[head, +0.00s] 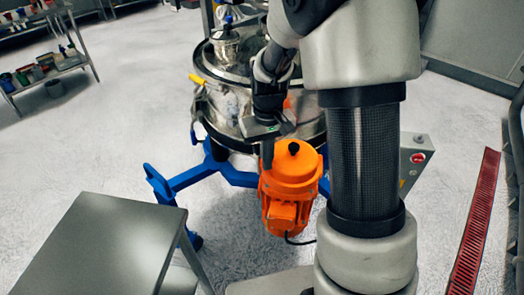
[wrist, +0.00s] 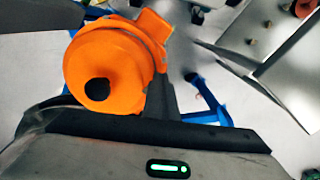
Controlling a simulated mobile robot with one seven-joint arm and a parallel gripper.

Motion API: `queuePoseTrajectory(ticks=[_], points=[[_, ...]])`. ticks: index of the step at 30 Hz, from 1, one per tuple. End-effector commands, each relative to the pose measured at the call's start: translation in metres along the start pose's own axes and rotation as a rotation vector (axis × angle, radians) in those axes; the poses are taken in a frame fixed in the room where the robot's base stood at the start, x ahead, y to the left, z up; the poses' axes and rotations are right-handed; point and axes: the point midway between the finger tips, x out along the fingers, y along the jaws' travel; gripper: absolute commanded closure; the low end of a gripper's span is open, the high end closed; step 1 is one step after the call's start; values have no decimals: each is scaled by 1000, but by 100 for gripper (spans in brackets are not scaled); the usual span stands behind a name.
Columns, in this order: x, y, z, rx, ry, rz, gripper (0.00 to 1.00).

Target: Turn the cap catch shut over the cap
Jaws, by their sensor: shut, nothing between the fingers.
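The steel sifter drum (head: 222,98) stands on a blue frame. On its lid, at the back left, is a small round metal cap (head: 224,42) with a blue knob (head: 229,20) above it. I cannot make out which small part is the cap catch. My gripper (head: 267,158) is shut and empty, pointing down in front of the drum and just left of the orange motor's top. In the wrist view its dark fingers (wrist: 163,98) show beside the orange motor (wrist: 118,62); the cap is not in that view. My arm hides the lid's right side.
The orange motor (head: 290,185) with a black knob stands in front of the drum, close to my gripper. A grey table (head: 100,245) is at the front left. A grey control box (head: 412,160) with a red button stands right.

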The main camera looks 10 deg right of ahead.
Motion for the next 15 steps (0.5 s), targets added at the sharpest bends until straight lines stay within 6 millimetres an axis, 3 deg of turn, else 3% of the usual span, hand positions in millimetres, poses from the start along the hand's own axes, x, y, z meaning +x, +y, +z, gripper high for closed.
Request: queuePoseTrajectory(ticks=[15], points=[[-1, 8, -9, 2, 7, 4, 100]])
